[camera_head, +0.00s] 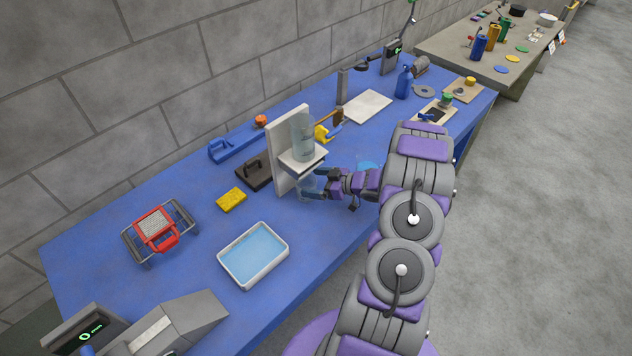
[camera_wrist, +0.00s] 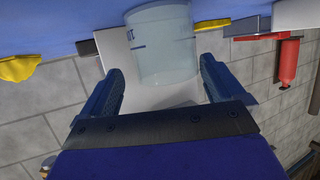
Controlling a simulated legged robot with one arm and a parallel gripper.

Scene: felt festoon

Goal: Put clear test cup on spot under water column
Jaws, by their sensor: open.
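The clear test cup (camera_head: 306,186) stands at the foot of the white stand, below its shelf, partly hidden by my fingers. In the wrist view the cup (camera_wrist: 162,45) shows dark markings, with the white board behind it. The water column (camera_head: 302,136) is a clear cylinder on the white stand's shelf (camera_head: 301,163). My gripper (camera_head: 316,183) is open, with a finger on either side of the cup; the wrist view shows the jaws (camera_wrist: 161,75) apart, with gaps beside it. The spot under the cup cannot be made out.
A white tray of blue water (camera_head: 253,254), a yellow sponge (camera_head: 231,200) and a dark case (camera_head: 256,173) lie left of the stand. A red-handled rack (camera_head: 158,230) is farther left. A light-blue round thing (camera_head: 368,164) is partly hidden behind my arm.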

